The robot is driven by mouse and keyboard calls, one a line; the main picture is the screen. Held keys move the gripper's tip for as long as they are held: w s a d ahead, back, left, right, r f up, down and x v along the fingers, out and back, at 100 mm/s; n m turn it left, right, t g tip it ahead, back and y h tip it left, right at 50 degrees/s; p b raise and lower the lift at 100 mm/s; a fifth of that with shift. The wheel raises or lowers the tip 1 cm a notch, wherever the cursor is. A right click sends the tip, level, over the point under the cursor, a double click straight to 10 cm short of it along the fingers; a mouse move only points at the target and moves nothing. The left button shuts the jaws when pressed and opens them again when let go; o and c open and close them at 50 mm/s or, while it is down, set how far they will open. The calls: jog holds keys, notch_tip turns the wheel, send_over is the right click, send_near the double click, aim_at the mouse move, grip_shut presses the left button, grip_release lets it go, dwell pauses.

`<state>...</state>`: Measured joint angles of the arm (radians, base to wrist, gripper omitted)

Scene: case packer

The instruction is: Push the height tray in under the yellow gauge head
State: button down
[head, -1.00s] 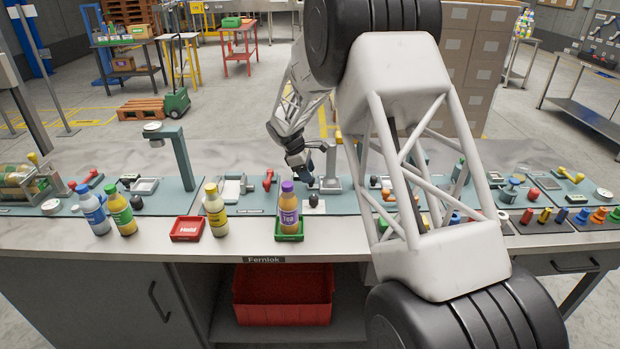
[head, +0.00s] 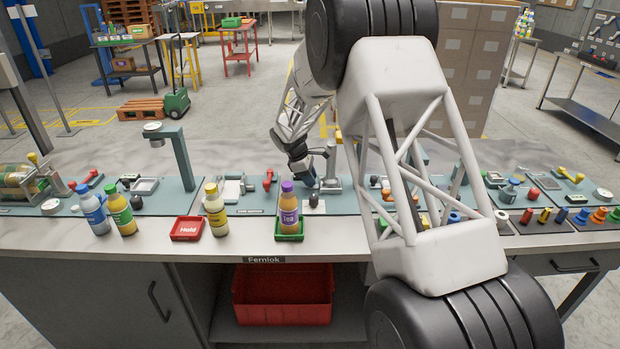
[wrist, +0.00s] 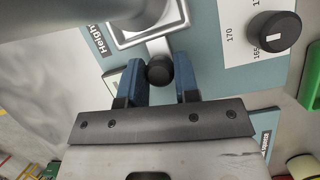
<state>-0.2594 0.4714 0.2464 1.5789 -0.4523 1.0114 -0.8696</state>
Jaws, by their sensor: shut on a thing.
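The height tray (wrist: 181,14) is a pale square metal frame at the top of the wrist view, beside a "Height" label. A short stem joins it to a dark round knob (wrist: 160,70). My gripper (wrist: 161,88) has its blue fingers on either side of this knob and is shut on it. A grey cylindrical part (wrist: 128,8) hangs over the tray and hides part of it. In the head view my gripper (head: 312,177) is low over the bench's teal plate, by a grey post (head: 333,162).
A black dial knob (wrist: 273,32) on a numbered white card is right of the tray. A purple-capped bottle (head: 288,212) stands in a green tray, near a red "Held" tray (head: 187,229) and a yellow-capped bottle (head: 215,212). My arm hides the bench's right middle.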

aim_at(324, 179)
jog(key=shift+w+d, duration=0.1)
jog(key=shift+d, duration=2.25)
jog(key=c, duration=0.9)
grip_release()
jog(key=shift+o, duration=0.2)
jog(key=shift+a, duration=0.2)
